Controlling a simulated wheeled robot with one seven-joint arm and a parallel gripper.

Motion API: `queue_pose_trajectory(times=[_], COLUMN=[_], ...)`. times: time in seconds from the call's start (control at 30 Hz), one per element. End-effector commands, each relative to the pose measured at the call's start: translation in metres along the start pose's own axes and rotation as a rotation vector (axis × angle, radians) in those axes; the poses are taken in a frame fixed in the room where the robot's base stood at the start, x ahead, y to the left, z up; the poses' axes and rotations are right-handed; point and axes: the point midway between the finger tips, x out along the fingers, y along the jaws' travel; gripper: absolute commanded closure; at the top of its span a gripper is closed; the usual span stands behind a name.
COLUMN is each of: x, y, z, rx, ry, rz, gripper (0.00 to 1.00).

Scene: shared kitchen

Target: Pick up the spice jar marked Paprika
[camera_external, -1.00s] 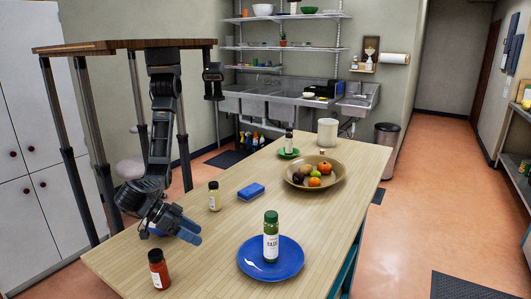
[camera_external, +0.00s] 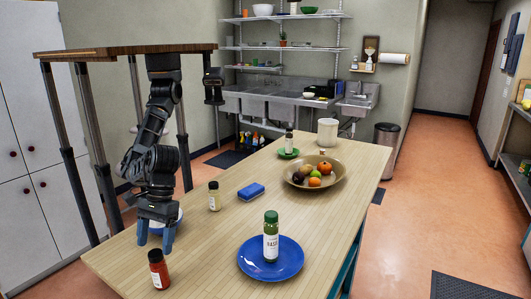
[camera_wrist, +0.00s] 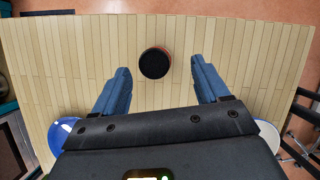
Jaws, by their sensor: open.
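A jar of red spice with a black lid (camera_external: 159,270) stands upright at the near left end of the table; its label is too small to read. In the wrist view its round black lid (camera_wrist: 154,63) lies between and just beyond my fingertips. My gripper (camera_external: 154,242) is open, points down and is empty, above the table and behind the red jar. The open blue fingers also show in the wrist view (camera_wrist: 159,73). Other jars are a green-lidded one marked like "BASIL" (camera_external: 271,238), a pale one with a black lid (camera_external: 214,197), and a dark-lidded one (camera_external: 289,142) at the back.
The basil jar stands on a blue plate (camera_external: 256,271). A blue sponge (camera_external: 251,190), a fruit bowl (camera_external: 297,184), a green saucer (camera_external: 283,155) and a white canister (camera_external: 327,132) are farther back. A white dish (camera_wrist: 268,132) is partly hidden beside my gripper.

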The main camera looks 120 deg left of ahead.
Motion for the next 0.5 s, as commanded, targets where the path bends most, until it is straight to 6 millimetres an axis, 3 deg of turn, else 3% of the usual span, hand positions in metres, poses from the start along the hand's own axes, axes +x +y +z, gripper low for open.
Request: queue_pose_trajectory(times=[0.5], x=[0.061], y=[0.007], z=[-0.002], rx=[0.003], ry=[0.005], rz=[0.002], gripper=[0.25])
